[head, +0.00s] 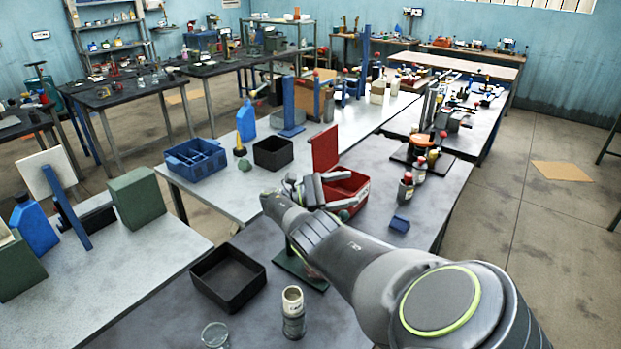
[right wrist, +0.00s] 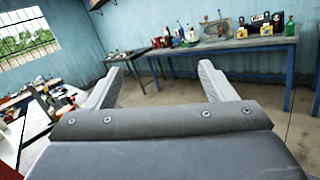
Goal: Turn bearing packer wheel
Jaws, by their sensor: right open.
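My right arm comes in from the lower right in the head view, and its gripper (head: 338,190) is in front of an open red metal box (head: 347,192). In the right wrist view the two fingers of the right gripper (right wrist: 160,82) stand wide apart with nothing between them. A dark green base plate (head: 292,268) lies on the near table under my right arm, which hides most of what stands on it. I cannot tell whether this is the bearing packer, and no wheel shows clearly. My left gripper is in neither view.
A black open tray (head: 228,278), a cream-topped can (head: 293,312) and a glass jar (head: 215,336) stand on the near table. A small blue block (head: 400,224) and dark bottles (head: 405,188) are right of the red box. A blue bin (head: 195,160) stands farther left.

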